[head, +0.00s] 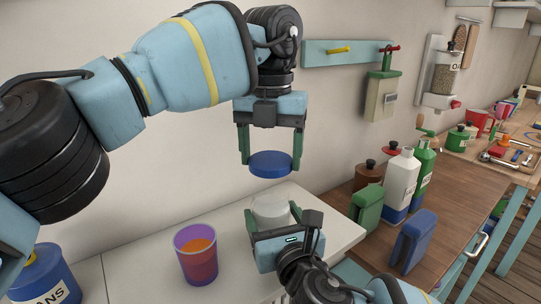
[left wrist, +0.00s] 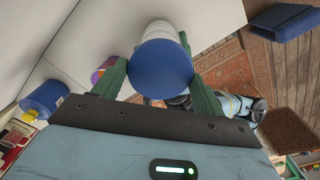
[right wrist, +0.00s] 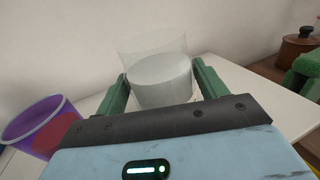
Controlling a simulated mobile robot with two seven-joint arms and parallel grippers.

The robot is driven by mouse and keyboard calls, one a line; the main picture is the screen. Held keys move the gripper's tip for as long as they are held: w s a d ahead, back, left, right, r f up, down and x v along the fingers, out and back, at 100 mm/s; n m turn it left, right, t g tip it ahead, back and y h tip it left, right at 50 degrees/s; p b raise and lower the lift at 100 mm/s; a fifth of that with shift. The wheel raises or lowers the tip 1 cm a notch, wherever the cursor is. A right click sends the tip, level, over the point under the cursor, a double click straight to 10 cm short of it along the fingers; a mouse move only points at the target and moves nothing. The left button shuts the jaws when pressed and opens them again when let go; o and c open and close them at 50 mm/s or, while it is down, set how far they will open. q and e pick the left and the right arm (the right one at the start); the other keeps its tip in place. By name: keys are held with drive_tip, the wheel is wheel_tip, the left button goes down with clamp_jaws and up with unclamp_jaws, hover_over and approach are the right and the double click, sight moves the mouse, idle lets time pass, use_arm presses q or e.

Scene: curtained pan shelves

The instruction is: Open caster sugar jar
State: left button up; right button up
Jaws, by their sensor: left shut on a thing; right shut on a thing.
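The blue round lid (head: 270,166) is held by my left gripper (head: 270,158), which points down and is shut on it. The lid also shows in the left wrist view (left wrist: 160,68). It hangs above the sugar jar (head: 270,208), with a clear gap between them in the head view. The jar is a clear upright cylinder with white contents, and it also shows in the right wrist view (right wrist: 160,82). My right gripper (head: 272,214) is shut around the jar's sides. The jar's mouth is uncovered. Its base is hidden in the head view by my right gripper.
A blue canister (head: 43,275) is at the lower left. Green and blue containers (head: 367,207) and bottles (head: 402,180) crowd the wooden counter at right.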

drive_tip(key=o, duration=2)
drive_tip(key=shift+c, duration=0.2)
drive_tip(key=shift+s, duration=0.1)
use_arm(q)
drive_tip(key=shift+s+r+p, duration=0.2)
drive_tip(key=shift+r+p, duration=0.2)
drive_tip(key=shift+r, duration=0.55)
use_arm(e)
drive_tip(key=v, duration=1.2)
